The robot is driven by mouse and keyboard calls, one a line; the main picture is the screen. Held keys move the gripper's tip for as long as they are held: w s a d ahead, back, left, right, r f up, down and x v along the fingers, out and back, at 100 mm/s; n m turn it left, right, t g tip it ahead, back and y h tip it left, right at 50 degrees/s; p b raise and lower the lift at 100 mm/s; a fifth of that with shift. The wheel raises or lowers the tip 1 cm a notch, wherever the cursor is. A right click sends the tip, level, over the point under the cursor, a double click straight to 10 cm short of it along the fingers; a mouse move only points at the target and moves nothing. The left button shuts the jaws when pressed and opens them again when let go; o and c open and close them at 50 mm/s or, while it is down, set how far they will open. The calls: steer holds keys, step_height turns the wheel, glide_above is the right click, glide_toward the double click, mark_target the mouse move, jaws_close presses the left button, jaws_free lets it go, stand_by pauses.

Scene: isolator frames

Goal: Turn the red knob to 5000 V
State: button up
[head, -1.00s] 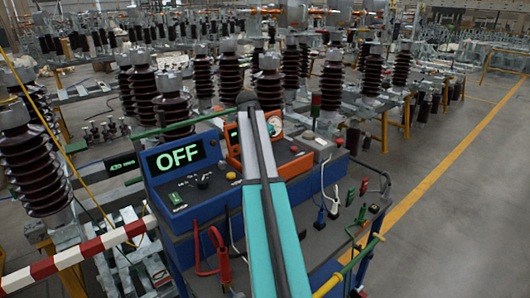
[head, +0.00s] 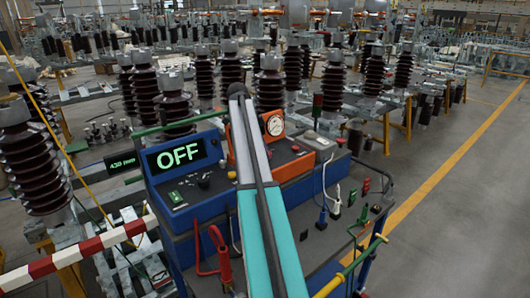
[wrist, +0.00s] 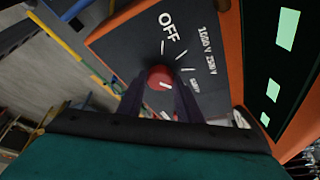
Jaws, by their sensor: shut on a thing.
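The red knob (wrist: 157,76) is on a dark dial panel (wrist: 118,48) in the wrist view. My gripper (wrist: 160,82) has its two dark fingers on either side of the knob, shut on it. A short white mark shows on the knob; I cannot tell which setting it points at. White ticks surround the knob. "OFF" (wrist: 169,27) is printed beyond it, with voltage labels to the right, small and tilted. The nearer part of the dial is partly hidden by my gripper. In the head view my arm crosses the orange tester (head: 312,158) and hides the gripped knob.
The blue box (head: 170,190) beside the tester has a lit display (head: 180,154) reading OFF. A round gauge (head: 275,125) is on the tester. Red and black cables hang at the cart's front. A red-white barrier (head: 80,253) is at left, and open floor is at right.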

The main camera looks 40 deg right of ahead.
steer(key=shift+d+m, duration=0.15)
steer(key=shift+m, duration=0.55)
steer(key=shift+g, duration=0.3)
steer(key=o, duration=1)
steer(key=shift+o, duration=0.2)
steer(key=shift+y, duration=0.3)
steer(key=p+v, duration=0.5)
steer(key=v, duration=0.8)
steer(key=shift+a+r, duration=0.2)
steer(key=shift+r, duration=0.15)
steer(key=shift+r+p, duration=0.15)
steer(key=shift+p, duration=0.2)
